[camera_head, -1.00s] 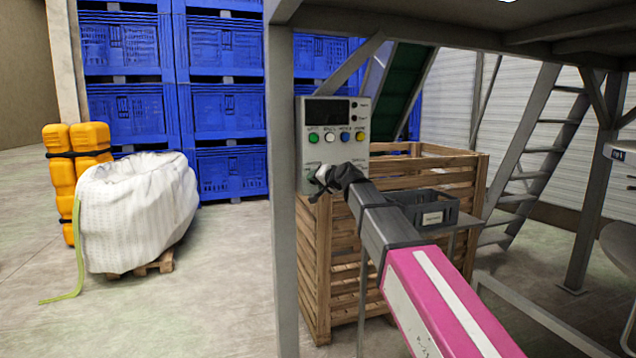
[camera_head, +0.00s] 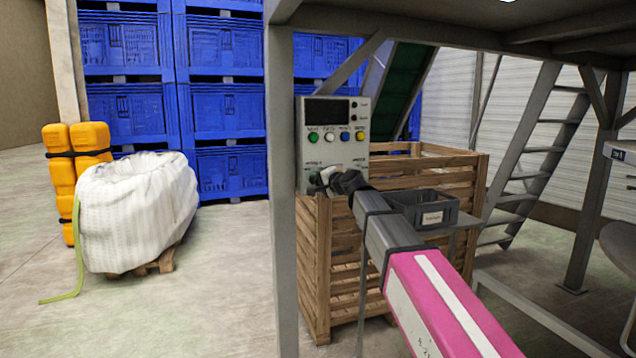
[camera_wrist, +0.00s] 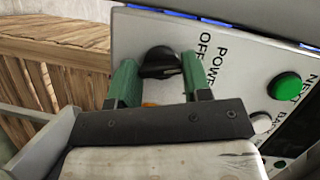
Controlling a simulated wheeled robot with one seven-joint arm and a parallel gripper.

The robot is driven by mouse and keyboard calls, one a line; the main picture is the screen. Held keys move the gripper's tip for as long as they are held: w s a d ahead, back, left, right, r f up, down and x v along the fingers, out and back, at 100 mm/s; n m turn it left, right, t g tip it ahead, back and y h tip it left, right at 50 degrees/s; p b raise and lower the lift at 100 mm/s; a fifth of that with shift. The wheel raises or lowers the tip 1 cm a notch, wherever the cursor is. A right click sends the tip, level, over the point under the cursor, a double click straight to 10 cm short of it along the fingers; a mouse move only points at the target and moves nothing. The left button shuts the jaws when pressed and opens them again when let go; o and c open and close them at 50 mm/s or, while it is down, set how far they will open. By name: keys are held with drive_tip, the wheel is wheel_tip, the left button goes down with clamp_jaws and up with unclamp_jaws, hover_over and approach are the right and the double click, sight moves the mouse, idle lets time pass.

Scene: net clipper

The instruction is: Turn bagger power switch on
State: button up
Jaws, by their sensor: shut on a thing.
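The grey control box (camera_head: 333,118) is fixed beside the metal post in the head view. The power switch (camera_wrist: 158,62) is a black rotary knob on its lower left part. In the wrist view the words POWER and OFF stand on the panel beside it. My gripper (camera_wrist: 160,77) has green fingers, one on each side of the knob, and it is shut on it. In the head view my gripper (camera_head: 325,180) covers the knob, so it is hidden there. I cannot tell which setting the knob points to.
A green button (camera_wrist: 285,86) and a white button (camera_wrist: 262,123) are near my right finger in the wrist view. A wooden crate (camera_head: 313,270) stands just below and behind the box. The metal post (camera_head: 282,200) is close on the left. A dark bin (camera_head: 430,208) is at the right.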

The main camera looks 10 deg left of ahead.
drive_tip(key=m+y, duration=0.1)
drive_tip(key=m, duration=0.2)
drive_tip(key=m+t+y, duration=0.1)
drive_tip(key=m, duration=0.2)
drive_tip(key=shift+f, duration=0.2)
drive_tip(key=m+t, duration=0.1)
drive_tip(key=m, duration=0.2)
drive_tip(key=m+t, duration=0.2)
drive_tip(key=m, duration=0.2)
drive_tip(key=shift+s+f, duration=0.1)
drive_tip(key=shift+f, duration=0.05)
drive_tip(key=shift+y, duration=0.3)
drive_tip(key=o, duration=0.9)
drive_tip(key=v, duration=1)
drive_tip(key=shift+s+d+f, duration=0.15)
drive_tip(key=shift+s+d, duration=0.1)
drive_tip(key=shift+s, duration=0.05)
